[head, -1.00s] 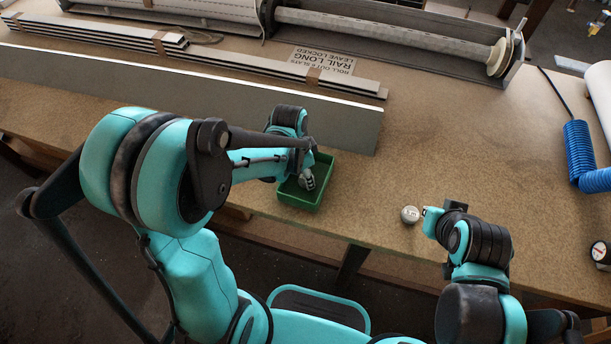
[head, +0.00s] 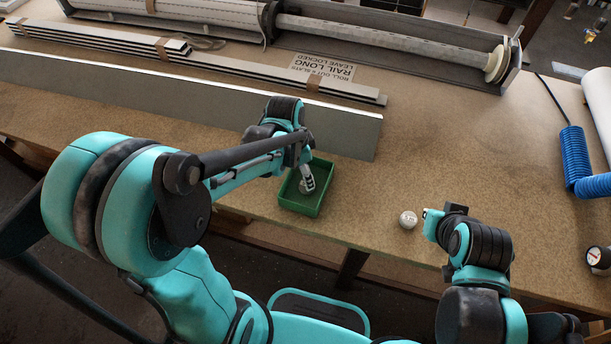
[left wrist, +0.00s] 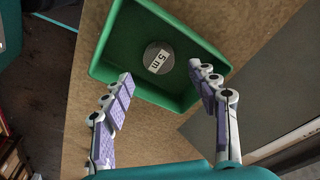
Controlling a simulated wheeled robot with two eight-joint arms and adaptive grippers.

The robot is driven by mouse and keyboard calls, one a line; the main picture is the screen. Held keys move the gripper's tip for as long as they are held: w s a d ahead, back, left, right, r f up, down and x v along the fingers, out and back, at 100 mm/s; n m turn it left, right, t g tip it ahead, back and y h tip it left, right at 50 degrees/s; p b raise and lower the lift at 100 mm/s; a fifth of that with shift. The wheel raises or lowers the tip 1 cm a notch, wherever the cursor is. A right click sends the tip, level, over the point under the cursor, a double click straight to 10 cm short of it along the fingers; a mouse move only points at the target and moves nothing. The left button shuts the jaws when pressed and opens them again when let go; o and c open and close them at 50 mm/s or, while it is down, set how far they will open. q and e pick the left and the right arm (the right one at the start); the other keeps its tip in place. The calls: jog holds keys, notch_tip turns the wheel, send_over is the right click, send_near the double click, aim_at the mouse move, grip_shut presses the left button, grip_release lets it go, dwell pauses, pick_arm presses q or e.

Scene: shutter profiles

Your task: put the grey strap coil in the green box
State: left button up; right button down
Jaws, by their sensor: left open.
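The grey strap coil (left wrist: 158,58) lies inside the green box (left wrist: 104,68), on its floor, with a white "5 m" label facing up in the left wrist view. My left gripper (left wrist: 164,84) is open, with its two fingers apart on either side of the coil in that view and not touching it. In the head view the left gripper (head: 307,182) is over the green box (head: 302,208) and hides much of its inside. My right gripper (head: 432,224) is at the right near the table's front edge; its fingers do not show clearly.
A small pale round object (head: 408,220) lies on the table (head: 350,205) beside my right gripper. A long grey board (head: 200,105) stands behind the box. A blue coiled hose (head: 574,160) and a gauge (head: 598,257) are at the right. The table's centre right is clear.

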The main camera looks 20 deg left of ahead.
aim_at(300, 186)
pick_arm(q)
jog(key=s+a+r+n+t+p, duration=0.1)
jog(key=s+a+r+n+t, duration=0.1)
jog(key=s+r+n, duration=0.3)
jog(key=s+a+r+n+t+y, duration=0.1)
jog(key=s+r+n+t, duration=0.3)
jog(key=r, duration=0.3)
jog(key=shift+s+a+r+n+p, duration=0.2)
jog(key=shift+s+a+n+p, duration=0.2)
jog(key=shift+n, duration=0.1)
jog(key=shift+w+f, duration=0.1)
notch_tip(300, 186, down, 5)
jog(key=b, duration=0.5)
